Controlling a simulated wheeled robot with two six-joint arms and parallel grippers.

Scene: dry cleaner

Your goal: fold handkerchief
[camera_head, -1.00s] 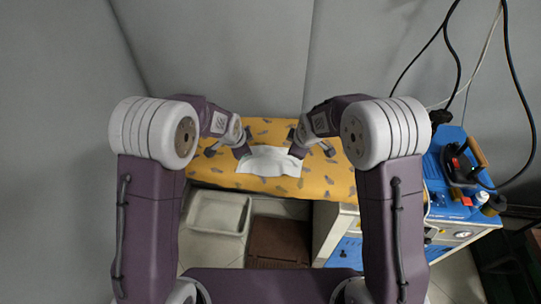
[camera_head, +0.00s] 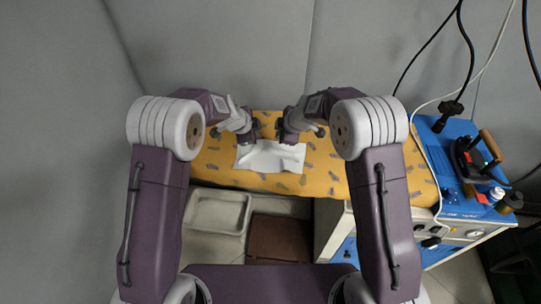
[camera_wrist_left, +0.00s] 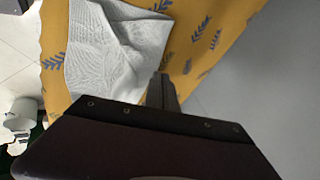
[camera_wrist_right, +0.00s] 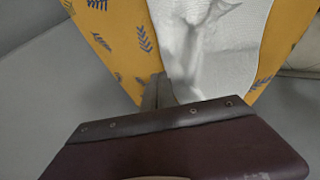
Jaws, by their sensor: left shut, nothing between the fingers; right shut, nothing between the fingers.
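The white handkerchief (camera_head: 270,157) lies on the yellow patterned board, wider than it is deep, with some wrinkles. It also shows in the left wrist view (camera_wrist_left: 112,50) and the right wrist view (camera_wrist_right: 210,50). My left gripper (camera_head: 248,142) is shut and empty at the handkerchief's far left edge. My right gripper (camera_head: 289,140) is shut and empty at its far right edge. In the wrist views the left fingers (camera_wrist_left: 160,88) and right fingers (camera_wrist_right: 158,88) are together beside the cloth. I cannot tell whether they touch it.
The yellow ironing board (camera_head: 320,180) has bare cloth around the handkerchief. A blue machine (camera_head: 455,205) with an iron (camera_head: 472,160) and hanging cables stands at the right. A pale tray (camera_head: 218,212) and a brown box (camera_head: 280,238) sit below the board. A grey wall is behind.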

